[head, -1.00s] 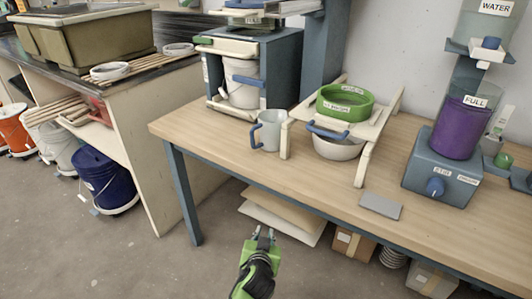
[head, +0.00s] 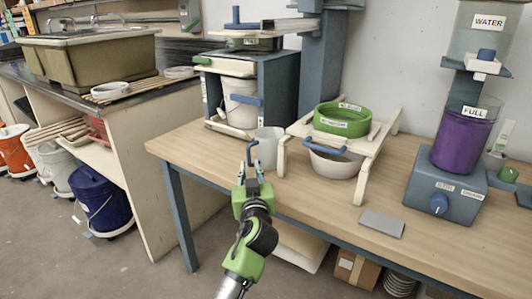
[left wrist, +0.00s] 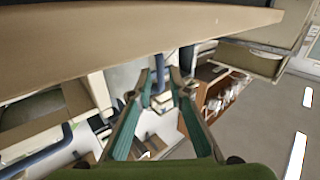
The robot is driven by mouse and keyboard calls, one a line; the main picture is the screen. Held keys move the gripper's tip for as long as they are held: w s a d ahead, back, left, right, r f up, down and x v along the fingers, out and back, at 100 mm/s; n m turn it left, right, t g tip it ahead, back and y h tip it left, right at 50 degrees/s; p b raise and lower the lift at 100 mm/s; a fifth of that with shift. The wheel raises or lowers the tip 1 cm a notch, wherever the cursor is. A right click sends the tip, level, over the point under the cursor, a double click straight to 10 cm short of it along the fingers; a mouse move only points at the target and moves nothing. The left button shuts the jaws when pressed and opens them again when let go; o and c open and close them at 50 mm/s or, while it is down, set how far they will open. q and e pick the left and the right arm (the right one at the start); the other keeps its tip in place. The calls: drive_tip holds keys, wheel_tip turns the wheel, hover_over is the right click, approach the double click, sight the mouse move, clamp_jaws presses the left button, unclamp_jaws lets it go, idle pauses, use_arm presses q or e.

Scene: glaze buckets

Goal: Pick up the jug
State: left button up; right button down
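The jug (head: 269,150) is a pale grey cup with a blue handle, standing upright near the front edge of the wooden table in the head view. Its handle points left, toward my left gripper. My left gripper (head: 252,172) is just in front of the handle and covers the lower part of the jug's left side. In the left wrist view, the two teal fingers of the gripper (left wrist: 160,82) are apart, with a blue piece, seemingly the handle, between or just beyond the tips. I cannot tell whether they touch it. My right gripper is not in view.
A cream stand (head: 283,155) with a green sieve (head: 342,119) and a white bowl (head: 335,164) is close to the jug's right. A blue cabinet holding a white bucket (head: 240,105) stands behind it. A grey plate (head: 382,224) lies farther right. The table's left front corner is clear.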

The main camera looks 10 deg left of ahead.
sight(250, 160)
use_arm(q)
drive_tip(key=x, duration=0.5)
drive_tip(key=shift+w+f, duration=0.15)
drive_tip(key=shift+w, duration=0.15)
clamp_jaws()
